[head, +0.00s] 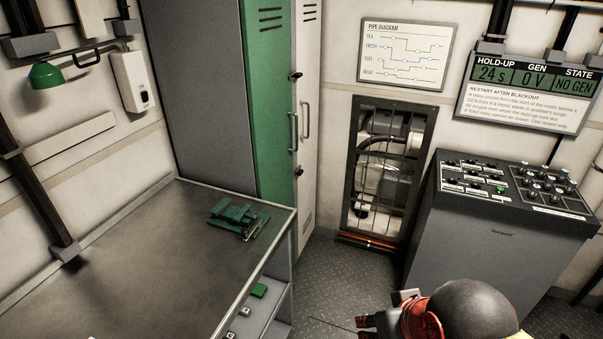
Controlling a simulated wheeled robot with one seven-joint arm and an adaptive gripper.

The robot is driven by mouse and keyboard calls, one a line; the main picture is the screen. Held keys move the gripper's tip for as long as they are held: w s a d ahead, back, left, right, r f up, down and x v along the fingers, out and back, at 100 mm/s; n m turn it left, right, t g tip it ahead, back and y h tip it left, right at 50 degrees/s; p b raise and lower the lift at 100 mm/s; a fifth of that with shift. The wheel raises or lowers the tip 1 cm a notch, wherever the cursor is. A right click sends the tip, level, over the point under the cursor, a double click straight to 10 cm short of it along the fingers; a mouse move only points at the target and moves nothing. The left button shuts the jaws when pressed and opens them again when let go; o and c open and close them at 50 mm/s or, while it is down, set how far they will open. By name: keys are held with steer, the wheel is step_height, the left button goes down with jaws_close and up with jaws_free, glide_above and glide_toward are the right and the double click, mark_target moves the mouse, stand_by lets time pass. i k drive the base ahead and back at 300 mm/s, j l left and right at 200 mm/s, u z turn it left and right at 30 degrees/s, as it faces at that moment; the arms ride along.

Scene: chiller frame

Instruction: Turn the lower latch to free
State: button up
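The lower latch (298,171) is a small dark knob on the front edge of the tall green and grey cabinet (262,100), below the cabinet's door handle (293,131). It is too small to tell which way it is turned. A similar upper latch (296,75) sits above the handle. What looks like my gripper (384,311), red and black, is at the bottom edge, low and to the right of the lower latch and well apart from it. It is partly cut off, and its finger opening is unclear.
A metal workbench (130,255) holding a green device (238,218) stands left, close to the cabinet front. A grey control console (500,235) stands right. A barred opening (388,175) is in the back wall. Bare floor (345,275) lies between bench and console.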

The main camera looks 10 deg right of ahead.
mark_target(299, 172)
steer(key=i+l, duration=0.15)
steer(key=i, duration=0.35)
steer(key=i+l, duration=0.15)
steer(key=i, duration=0.35)
steer(key=i+l, duration=0.15)
steer(key=i, duration=0.35)
steer(key=i+l+u, duration=0.1)
steer(key=i, duration=0.4)
steer(key=i+l, duration=0.25)
steer(key=i, duration=0.25)
